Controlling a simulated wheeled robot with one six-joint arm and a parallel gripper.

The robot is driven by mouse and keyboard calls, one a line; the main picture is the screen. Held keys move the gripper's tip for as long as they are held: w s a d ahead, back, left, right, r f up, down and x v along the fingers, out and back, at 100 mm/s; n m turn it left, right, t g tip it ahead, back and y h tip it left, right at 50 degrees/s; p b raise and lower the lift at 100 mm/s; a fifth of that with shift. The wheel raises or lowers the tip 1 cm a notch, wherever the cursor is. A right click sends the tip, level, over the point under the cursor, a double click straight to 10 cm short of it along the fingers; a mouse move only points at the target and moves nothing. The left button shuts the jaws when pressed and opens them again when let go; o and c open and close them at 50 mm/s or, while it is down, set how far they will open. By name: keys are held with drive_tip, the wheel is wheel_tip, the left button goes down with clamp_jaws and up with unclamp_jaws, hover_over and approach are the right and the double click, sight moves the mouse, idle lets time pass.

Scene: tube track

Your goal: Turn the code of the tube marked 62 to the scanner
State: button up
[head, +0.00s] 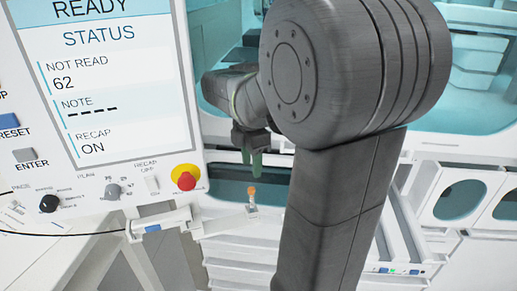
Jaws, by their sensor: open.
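A small tube with an orange cap (252,191) stands upright on the white track (228,224), low in the middle of the head view. Its mark and code are too small to read, so I cannot tell whether it is the tube marked 62. My gripper (252,161) is above the tube, pointing down, with greenish fingertips. It is open and appears apart from the cap. My own arm hides much of the area to the right of it. I cannot make out the scanner.
A control panel (122,188) fills the left side. Its screen (98,95) reads READY, NOT READ 62, RECAP ON. A red stop button (186,180) sticks out near the track. White machine housing (452,190) with round openings stands at the right.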

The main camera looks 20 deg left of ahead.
sight(252, 198)
wheel_tip(252, 198, down, 14)
drive_tip(key=shift+r, duration=0.1)
idle(0.5)
clamp_jaws()
drive_tip(key=c, duration=0.7)
unclamp_jaws()
drive_tip(key=shift+c, duration=0.7)
drive_tip(key=shift+r, duration=0.1)
drive_tip(key=shift+r+p, duration=0.2)
drive_tip(key=shift+p, duration=0.15)
